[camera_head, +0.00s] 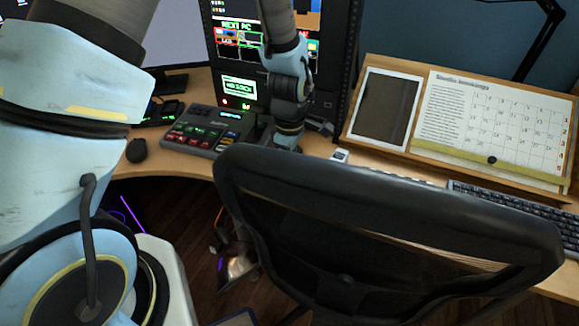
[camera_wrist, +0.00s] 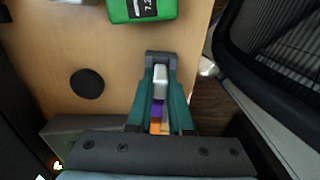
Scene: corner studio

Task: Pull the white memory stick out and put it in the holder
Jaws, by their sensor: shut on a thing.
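In the wrist view, my gripper (camera_wrist: 162,62) reaches over the wooden desk with its two fingers close together. The white memory stick (camera_wrist: 160,80) lies between the finger ends, and the gripper is shut on it. A purple piece (camera_wrist: 157,107) and an orange piece (camera_wrist: 155,127) show in line behind it between the fingers. I cannot tell whether the white stick is still plugged in. In the head view, my gripper (camera_head: 288,138) is low at the desk behind the chair back, and its fingertips are hidden. I cannot make out the holder for certain.
A dark office chair (camera_head: 380,180) stands close in front of the desk. A button console (camera_head: 205,130) is left of my gripper. A calendar stand (camera_head: 490,125) and keyboard (camera_head: 520,212) are to the right. A green box (camera_wrist: 140,8) and black disc (camera_wrist: 87,83) show in the wrist view.

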